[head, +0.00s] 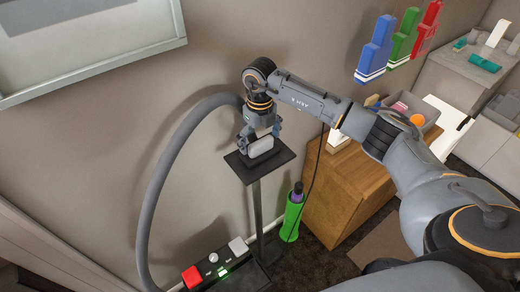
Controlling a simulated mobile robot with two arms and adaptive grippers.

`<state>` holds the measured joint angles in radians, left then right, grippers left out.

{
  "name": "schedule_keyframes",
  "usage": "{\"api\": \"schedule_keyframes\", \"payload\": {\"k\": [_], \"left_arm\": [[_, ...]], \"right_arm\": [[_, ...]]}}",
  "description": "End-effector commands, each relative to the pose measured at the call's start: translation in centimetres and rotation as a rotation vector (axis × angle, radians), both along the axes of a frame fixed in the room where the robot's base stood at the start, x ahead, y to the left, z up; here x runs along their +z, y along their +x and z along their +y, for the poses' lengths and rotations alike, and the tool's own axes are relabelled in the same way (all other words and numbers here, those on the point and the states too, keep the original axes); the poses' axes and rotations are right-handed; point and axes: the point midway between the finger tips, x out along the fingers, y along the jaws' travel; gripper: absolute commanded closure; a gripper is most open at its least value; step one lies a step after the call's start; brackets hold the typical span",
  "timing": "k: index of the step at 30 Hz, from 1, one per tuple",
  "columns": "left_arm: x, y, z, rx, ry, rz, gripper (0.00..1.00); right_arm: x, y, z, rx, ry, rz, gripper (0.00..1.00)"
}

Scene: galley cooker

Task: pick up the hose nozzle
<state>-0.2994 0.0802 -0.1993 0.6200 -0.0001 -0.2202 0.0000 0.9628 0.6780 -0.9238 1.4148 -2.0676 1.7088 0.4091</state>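A thick grey hose (160,180) rises in an arc from the floor unit and runs behind my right wrist. A small light-grey piece (261,147) shows at my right gripper (260,142), just above the black top plate (240,168) of a thin stand. It may be the hose nozzle, but I cannot tell for sure. My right gripper points down over the plate. Its fingers are small and partly hidden, so I cannot tell whether they are closed on the piece. The joint between hose and piece is hidden by my wrist. My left gripper is not in view.
A black unit (236,277) with a red button (192,276) and green light stands at the stand's foot. A green bottle (292,214) stands beside a wooden cabinet (345,195). A grey bin (412,108) is on the cabinet. The wall is close behind the stand.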

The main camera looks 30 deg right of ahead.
Motion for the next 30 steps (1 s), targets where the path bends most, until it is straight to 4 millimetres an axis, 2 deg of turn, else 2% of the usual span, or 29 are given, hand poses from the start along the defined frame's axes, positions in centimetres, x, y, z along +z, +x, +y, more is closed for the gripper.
{"api": "schedule_keyframes", "payload": {"k": [1, 6, 7, 14, 20, 24, 30], "left_arm": [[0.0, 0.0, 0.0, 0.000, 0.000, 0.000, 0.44], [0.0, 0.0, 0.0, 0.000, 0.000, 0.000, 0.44], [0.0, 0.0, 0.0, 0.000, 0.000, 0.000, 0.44], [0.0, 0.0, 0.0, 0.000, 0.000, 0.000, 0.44], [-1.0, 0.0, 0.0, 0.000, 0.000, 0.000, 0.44], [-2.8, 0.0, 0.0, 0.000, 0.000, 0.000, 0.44], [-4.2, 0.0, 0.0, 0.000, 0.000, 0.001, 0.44]], "right_arm": [[0.0, 0.0, 0.0, 0.000, 0.000, 0.000, 0.20], [0.0, 0.0, 0.0, 0.000, 0.000, 0.000, 0.55], [0.0, 0.0, 0.0, 0.000, 0.000, 0.000, 0.57], [0.1, 0.0, 0.0, 0.000, 0.001, 0.000, 0.57], [0.9, 0.1, 0.0, 0.000, 0.001, -0.004, 0.57], [2.9, 0.2, 0.0, 0.000, 0.000, -0.009, 0.57], [7.3, -3.7, 0.3, 0.004, -0.001, -0.008, 0.57]]}}
